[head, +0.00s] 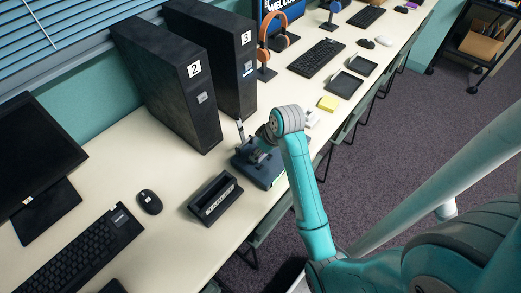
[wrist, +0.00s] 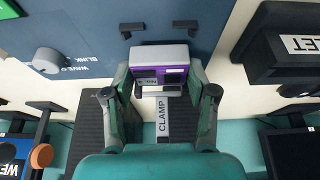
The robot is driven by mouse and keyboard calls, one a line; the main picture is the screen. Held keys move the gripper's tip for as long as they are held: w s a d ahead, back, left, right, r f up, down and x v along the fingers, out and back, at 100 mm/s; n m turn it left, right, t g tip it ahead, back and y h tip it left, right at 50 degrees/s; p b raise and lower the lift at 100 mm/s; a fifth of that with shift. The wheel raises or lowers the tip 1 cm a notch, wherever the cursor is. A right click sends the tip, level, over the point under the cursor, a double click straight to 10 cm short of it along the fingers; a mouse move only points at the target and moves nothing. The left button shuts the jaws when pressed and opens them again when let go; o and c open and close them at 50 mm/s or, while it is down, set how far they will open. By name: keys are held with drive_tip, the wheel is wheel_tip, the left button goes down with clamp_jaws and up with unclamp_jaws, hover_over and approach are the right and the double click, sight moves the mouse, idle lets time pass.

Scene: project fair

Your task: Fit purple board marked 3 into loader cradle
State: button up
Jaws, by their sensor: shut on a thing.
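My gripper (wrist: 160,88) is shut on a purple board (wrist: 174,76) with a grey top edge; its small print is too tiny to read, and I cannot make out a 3. The board is held over the blue-grey loader (wrist: 110,20); whether it touches is unclear. Black brackets (wrist: 131,27) on the loader, likely part of the cradle, stand apart from the board. A strip marked CLAMP (wrist: 162,118) shows below the board. In the head view the loader (head: 262,172) sits on the table, with my gripper (head: 258,150) above it and the board hidden.
A black labelled tray (head: 215,200) stands left of the loader and also shows in the wrist view (wrist: 285,50). Black towers marked 2 (head: 170,85) and 3 (head: 225,60) stand behind. A grey knob (wrist: 47,60) rises from the loader. A mouse (head: 150,202) lies farther left.

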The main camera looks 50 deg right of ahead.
drive_tip(key=shift+f, duration=0.85)
idle(1.4)
idle(0.5)
drive_tip(key=o, duration=1.2)
drive_tip(key=shift+r, duration=3.5)
